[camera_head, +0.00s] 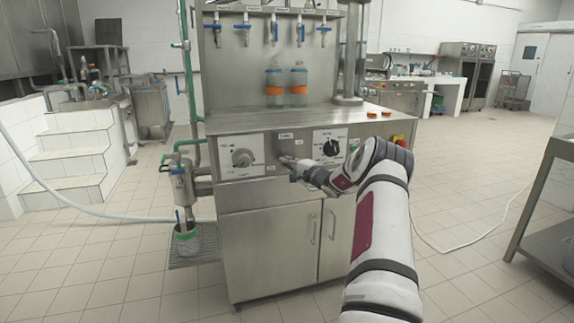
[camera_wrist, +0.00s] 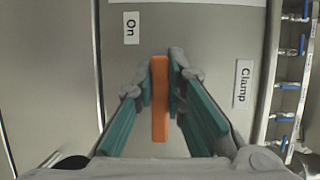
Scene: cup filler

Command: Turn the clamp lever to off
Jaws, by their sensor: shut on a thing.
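The clamp lever (camera_wrist: 159,112) is an orange bar in the wrist view, long in the up-down direction of the picture. My gripper (camera_wrist: 160,80) has its two teal-sided fingers on either side of the lever, shut on it. The "On" label (camera_wrist: 130,28) is on the steel panel above and left of the lever. The "Clamp" label (camera_wrist: 242,84) is to its right. No "Off" label can be read. In the head view my gripper (camera_head: 288,162) is at the machine's front panel, between two dials, and hides the lever.
The left dial (camera_head: 242,158) and right dial (camera_head: 331,147) flank my gripper. A red and yellow button (camera_head: 399,141) is at the panel's right end. Two bottles with orange bands (camera_head: 298,87) stand on the counter. Blue-handled taps (camera_head: 273,31) hang above.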

